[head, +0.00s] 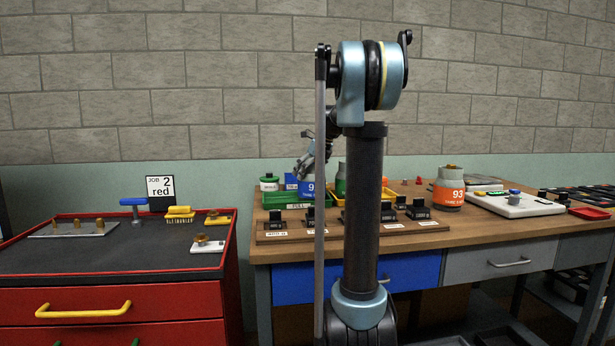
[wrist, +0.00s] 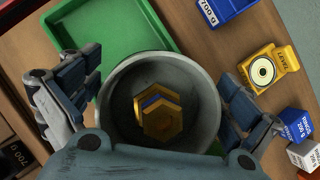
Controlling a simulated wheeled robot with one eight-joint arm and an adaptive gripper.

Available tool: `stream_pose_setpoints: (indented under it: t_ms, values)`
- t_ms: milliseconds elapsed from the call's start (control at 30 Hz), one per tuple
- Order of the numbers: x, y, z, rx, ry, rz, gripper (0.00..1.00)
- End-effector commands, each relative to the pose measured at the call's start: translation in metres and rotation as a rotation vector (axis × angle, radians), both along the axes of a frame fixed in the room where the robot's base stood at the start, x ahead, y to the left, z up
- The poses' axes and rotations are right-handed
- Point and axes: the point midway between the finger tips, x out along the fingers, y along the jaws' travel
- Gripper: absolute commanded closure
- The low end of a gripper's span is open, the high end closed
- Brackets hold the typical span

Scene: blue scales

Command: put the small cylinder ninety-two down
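The small cylinder (head: 307,188) is blue with a white "9" showing in the head view; the rest of its number is hidden behind my arm's rod. In the wrist view the cylinder (wrist: 112,108) is an open grey cup, with brass and blue hex pieces inside. My gripper (head: 308,165) is at the cylinder's top in the head view. In the wrist view its fingers are on opposite sides of the cup, against its wall. The cup overlaps the near edge of a green tray (wrist: 150,30). The gap under the cup cannot be seen.
An orange cylinder (head: 449,190) marked 93 stands on the wooden bench (head: 480,235) at right. A row of black weights (head: 275,220) lines the bench front. A yellow tray (head: 388,193) is behind my arm. In the wrist view, a yellow box (wrist: 270,67) and blue blocks lie at right.

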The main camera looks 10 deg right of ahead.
Motion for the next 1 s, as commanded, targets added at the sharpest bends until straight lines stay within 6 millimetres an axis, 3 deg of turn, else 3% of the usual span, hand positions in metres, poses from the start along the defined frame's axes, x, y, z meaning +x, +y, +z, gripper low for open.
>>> stream_pose_setpoints:
  t_ms: [300, 467, 1000]
  values:
    - [0.000, 0.000, 0.001, 0.000, 0.000, 0.000, 0.00]
    - [-0.005, -0.005, 0.012, 0.000, 0.000, -0.001, 0.00]
    - [-0.037, -0.038, 0.093, 0.001, 0.001, -0.002, 0.00]
